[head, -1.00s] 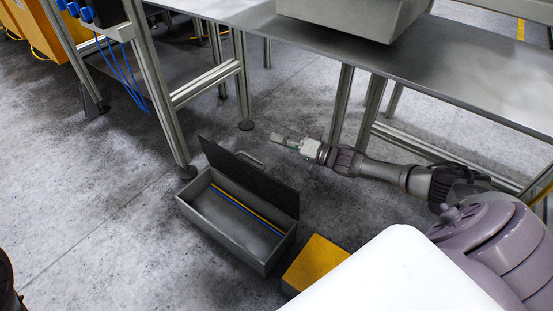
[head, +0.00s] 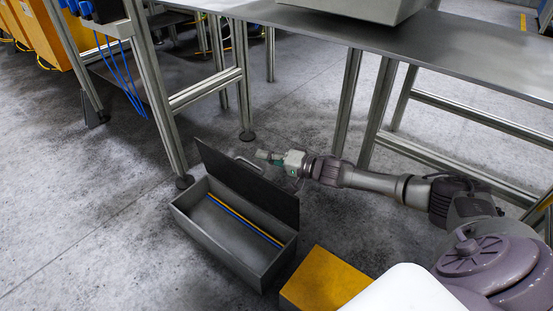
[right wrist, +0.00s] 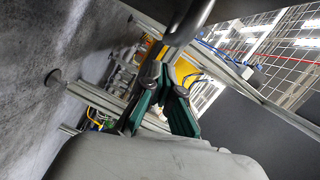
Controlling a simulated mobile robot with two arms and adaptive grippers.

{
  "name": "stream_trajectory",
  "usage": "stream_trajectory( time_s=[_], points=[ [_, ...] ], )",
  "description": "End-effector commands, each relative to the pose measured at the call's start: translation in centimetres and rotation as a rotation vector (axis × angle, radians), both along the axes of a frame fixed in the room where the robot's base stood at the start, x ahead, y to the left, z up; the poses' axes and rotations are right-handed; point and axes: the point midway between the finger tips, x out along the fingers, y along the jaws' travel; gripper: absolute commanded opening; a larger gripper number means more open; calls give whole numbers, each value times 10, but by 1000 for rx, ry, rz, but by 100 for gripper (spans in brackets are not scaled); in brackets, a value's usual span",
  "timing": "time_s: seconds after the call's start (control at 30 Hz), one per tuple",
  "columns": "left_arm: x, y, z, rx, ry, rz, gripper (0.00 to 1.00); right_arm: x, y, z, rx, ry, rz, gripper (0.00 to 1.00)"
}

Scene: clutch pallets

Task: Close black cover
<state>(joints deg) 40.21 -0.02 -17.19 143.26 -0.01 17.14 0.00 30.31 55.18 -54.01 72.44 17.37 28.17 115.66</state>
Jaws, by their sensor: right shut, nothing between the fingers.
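A grey box (head: 222,246) stands on the floor with its black cover (head: 245,187) raised and tilted up along the back side. A light curved handle (head: 246,163) sticks out behind the cover. My right gripper (head: 264,156) is shut and empty, behind the cover and close by the handle; whether it touches is unclear. In the right wrist view its green-sided fingers (right wrist: 164,78) are together, with a grey bar (right wrist: 188,22), probably the handle, just beyond the tips. My left gripper is not in view.
Blue and yellow rods (head: 240,217) lie inside the box. A yellow block (head: 325,280) stands at the box's right. A grey table (head: 440,55) with metal legs is behind my right arm. Open floor (head: 80,220) lies to the left.

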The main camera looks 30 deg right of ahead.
Motion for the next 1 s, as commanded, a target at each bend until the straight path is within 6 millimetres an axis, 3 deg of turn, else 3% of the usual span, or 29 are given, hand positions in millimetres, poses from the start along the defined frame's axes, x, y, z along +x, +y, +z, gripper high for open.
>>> stream_trajectory(
  time_s=[0.2, 0.63, 1.0],
  points=[
    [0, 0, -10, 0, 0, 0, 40, -5, 12, -4, -1, -2, 0, 0],
    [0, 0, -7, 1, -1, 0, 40, -5, 14, -3, -5, -2, 0, 0],
    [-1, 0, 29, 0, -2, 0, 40, -11, 31, 8, -105, -37, 1, 0]
  ],
)
